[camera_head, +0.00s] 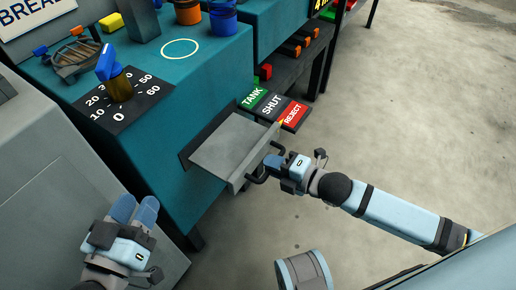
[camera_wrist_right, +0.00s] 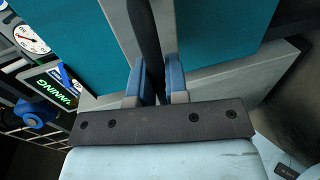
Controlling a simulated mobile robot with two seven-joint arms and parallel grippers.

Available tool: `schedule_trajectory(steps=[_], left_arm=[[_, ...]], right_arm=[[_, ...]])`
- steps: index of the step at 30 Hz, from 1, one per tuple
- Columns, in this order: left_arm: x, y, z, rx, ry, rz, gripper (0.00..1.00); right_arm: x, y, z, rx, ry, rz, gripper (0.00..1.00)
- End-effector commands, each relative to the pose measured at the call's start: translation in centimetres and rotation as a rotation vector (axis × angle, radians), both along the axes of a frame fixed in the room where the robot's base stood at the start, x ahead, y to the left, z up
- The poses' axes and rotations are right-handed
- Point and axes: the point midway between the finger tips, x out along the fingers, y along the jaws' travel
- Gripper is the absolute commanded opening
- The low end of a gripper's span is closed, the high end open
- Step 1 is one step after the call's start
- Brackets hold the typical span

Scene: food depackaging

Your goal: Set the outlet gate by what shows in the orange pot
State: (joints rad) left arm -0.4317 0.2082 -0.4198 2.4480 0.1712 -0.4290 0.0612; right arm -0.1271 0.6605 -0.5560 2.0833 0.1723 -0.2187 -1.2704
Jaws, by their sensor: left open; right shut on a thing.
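The outlet gate (camera_head: 232,145) is a grey plate drawn out of the teal machine's side. Its outer edge reaches the red REJECT label (camera_head: 293,114), past the green TANK label (camera_head: 254,97) and the black SHUT label (camera_head: 272,105). My right gripper (camera_head: 276,163) is shut on the gate's dark handle (camera_head: 257,178); in the right wrist view the dark handle bar (camera_wrist_right: 150,45) runs between the blue fingers. The orange pot (camera_head: 188,13) stands on the machine top at the upper edge; its contents cannot be made out. My left gripper (camera_head: 134,208) is open and empty at lower left.
A blue pot (camera_head: 223,20) stands beside the orange one. A dial with a blue-topped knob (camera_head: 120,86) and a basket (camera_head: 75,57) are on the machine. A grey sloping panel (camera_head: 70,190) lies near my left gripper. The floor at right is clear.

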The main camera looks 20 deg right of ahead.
Motion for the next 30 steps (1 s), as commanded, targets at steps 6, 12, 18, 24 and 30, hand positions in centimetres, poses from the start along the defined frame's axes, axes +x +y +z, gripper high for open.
schedule_trajectory(steps=[6,12,18,24,30], left_arm=[[0.06,0.17,1.58,-0.019,-0.047,0.014,0.43],[0.06,0.17,1.56,-0.017,-0.049,0.013,0.43],[0.07,0.17,1.60,-0.017,-0.050,0.013,0.43],[0.09,0.15,1.64,-0.016,-0.051,0.013,0.43],[0.09,0.16,1.81,-0.017,-0.052,0.013,0.43]], right_arm=[[-1.23,-0.96,0.02,0.000,0.000,0.002,0.00],[-1.25,-0.95,-0.07,-0.001,0.000,0.002,0.00],[-1.23,-0.92,-0.05,0.000,0.000,0.002,0.39],[-1.18,-0.89,0.00,0.001,-0.001,0.002,0.39],[-1.36,-1.04,0.10,0.001,-0.001,0.001,0.39]])
